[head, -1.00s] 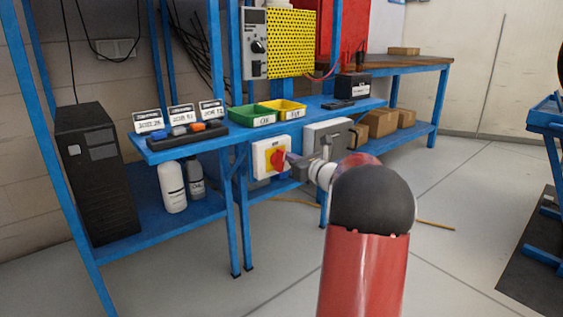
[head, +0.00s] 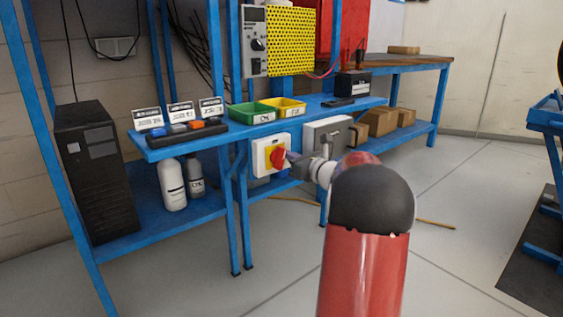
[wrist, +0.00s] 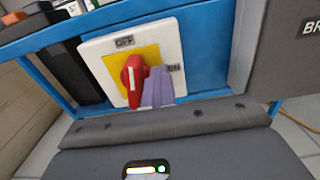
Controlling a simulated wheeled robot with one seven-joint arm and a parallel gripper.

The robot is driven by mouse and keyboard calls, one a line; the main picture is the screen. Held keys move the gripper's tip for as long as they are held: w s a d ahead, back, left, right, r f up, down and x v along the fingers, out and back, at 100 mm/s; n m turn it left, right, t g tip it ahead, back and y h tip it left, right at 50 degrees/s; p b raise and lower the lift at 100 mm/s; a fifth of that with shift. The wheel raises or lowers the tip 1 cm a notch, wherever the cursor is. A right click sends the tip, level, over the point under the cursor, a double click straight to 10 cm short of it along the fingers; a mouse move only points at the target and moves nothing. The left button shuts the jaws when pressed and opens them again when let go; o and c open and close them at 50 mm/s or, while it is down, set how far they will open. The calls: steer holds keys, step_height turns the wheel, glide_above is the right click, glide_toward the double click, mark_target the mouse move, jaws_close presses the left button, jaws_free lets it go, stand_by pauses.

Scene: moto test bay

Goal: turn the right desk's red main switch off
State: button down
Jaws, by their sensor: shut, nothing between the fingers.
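The red main switch (head: 278,157) sits on a yellow plate in a white box on the front of the blue desk. In the wrist view the red knob (wrist: 133,82) stands nearly upright, its white line pointing up towards the OFF label (wrist: 124,41). The ON label (wrist: 174,68) is to the right. My gripper (wrist: 158,88) is shut and empty, its fingertips close against the knob's right side; I cannot tell whether they touch. In the head view my gripper (head: 292,158) reaches the switch from the right.
A grey box (head: 326,135) with a handle is mounted just right of the switch. Green (head: 250,114) and yellow (head: 286,106) trays stand on the desk above. A black tower (head: 95,170) and white bottles (head: 172,185) stand on the left lower shelf. The floor in front is open.

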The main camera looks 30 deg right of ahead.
steer(key=s+b, duration=0.1)
steer(key=s, duration=0.7)
steer(key=shift+d+f, duration=0.2)
steer(key=shift+d, duration=0.1)
stand_by(0.4)
